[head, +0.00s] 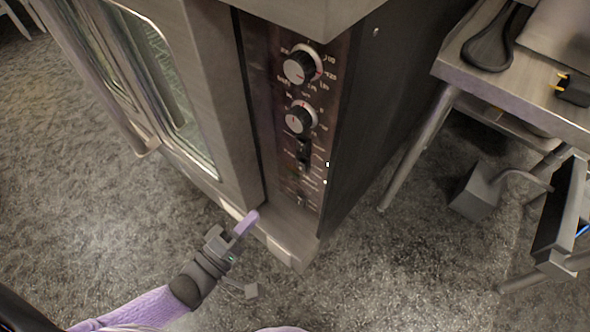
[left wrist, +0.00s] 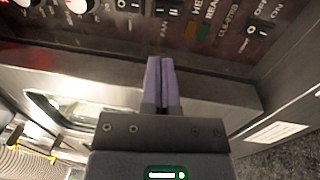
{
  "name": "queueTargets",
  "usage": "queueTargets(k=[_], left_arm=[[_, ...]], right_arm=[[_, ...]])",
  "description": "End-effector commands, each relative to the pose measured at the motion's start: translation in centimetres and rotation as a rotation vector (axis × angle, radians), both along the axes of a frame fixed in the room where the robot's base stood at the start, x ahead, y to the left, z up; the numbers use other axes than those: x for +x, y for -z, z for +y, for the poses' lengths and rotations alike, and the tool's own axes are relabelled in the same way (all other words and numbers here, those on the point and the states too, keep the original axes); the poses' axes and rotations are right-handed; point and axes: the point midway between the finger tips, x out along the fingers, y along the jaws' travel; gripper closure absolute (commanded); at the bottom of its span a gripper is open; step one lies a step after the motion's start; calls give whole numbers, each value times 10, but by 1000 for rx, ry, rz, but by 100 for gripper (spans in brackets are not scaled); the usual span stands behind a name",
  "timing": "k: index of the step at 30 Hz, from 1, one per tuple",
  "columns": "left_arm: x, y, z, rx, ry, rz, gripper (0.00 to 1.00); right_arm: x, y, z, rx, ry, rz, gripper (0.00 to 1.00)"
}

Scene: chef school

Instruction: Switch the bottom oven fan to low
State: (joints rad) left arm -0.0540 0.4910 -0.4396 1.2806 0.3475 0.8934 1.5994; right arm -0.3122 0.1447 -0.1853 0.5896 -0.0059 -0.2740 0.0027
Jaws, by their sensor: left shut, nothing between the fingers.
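The oven's dark control panel (head: 285,125) faces me in the head view, with two round knobs above a column of small switches. In the left wrist view, a black rocker switch (left wrist: 167,8) sits near the word FAN on the panel, partly cut by the top edge. Its setting is too small to tell. My left gripper (head: 252,217) is shut and empty, its purple fingers together, in front of the oven's lower edge and below the switches. The fingers (left wrist: 162,62) point up toward the panel in the wrist view.
Another rocker (left wrist: 257,36) marked ON and OFF is at the right in the wrist view. The oven door (head: 150,75) with its handle is left of the panel. A metal table (head: 510,100) stands at the right. Carpet between them is mostly clear.

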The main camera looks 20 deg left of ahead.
Motion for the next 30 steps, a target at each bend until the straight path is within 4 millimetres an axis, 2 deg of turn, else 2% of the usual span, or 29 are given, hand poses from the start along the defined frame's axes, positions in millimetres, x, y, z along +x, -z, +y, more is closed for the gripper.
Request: queueTargets(k=[12, 16, 21, 30], left_arm=[[83, -7, -30, -1, 0, -1, 100], [104, -10, -38, 0, 0, 0, 100], [118, -14, -43, -1, 0, 1, 100], [121, -16, -44, 1, 0, 1, 100]], right_arm=[[-9, 23, 0, 0, 0, 27, 3], [-12, 30, 0, 0, 0, 36, 3], [-15, 34, 0, 1, 0, 41, 3], [-14, 34, 0, 0, 0, 42, 3]])
